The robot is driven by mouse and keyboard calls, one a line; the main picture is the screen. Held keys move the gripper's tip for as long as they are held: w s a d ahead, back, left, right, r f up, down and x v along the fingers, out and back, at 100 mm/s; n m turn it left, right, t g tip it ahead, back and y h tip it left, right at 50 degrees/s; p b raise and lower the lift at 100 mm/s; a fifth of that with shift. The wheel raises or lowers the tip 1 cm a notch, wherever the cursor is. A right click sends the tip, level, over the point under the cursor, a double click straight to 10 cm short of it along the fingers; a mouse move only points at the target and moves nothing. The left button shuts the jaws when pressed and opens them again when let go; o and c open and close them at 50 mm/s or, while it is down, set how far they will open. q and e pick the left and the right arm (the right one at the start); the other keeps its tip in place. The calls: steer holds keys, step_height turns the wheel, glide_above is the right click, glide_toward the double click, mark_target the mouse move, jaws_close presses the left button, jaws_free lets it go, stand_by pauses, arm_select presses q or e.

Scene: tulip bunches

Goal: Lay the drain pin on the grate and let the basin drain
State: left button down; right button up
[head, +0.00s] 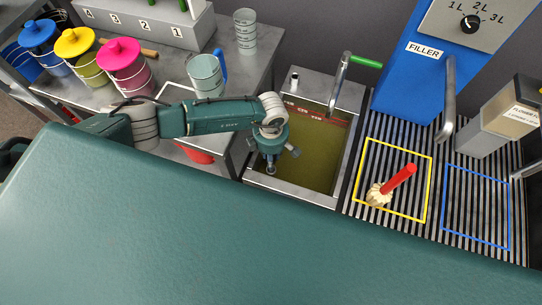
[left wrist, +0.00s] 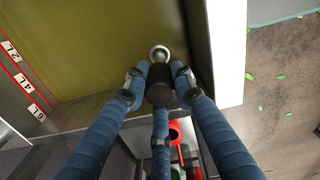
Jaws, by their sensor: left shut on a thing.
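The basin (head: 345,175) is a metal-rimmed sink with murky olive liquid or floor inside; red lines and level labels mark its far wall. My left gripper (head: 270,162) points down over the basin's near left part. In the left wrist view its blue fingers (left wrist: 160,92) are shut around a black cylinder with a round metal end, which looks like the drain pin (left wrist: 160,72). I cannot tell whether the pin's end touches the basin or hangs clear. The striped metal grate (head: 436,180) lies right of the basin. My right gripper is not in view.
A brush with a red handle (head: 398,180) lies inside the yellow square on the grate; the blue square (head: 478,205) is empty. A tap with a green lever (head: 365,61) stands behind the basin. The blue filler (head: 405,85) stands behind the grate. Lidded buckets (head: 122,65) are at left.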

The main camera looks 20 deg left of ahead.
arm_select(q)
steer(key=shift+r, duration=0.2)
steer(key=shift+r+p, duration=1.1)
steer(key=shift+r, duration=0.6)
steer(key=shift+r+p, duration=1.7)
steer(key=shift+r, duration=0.3)
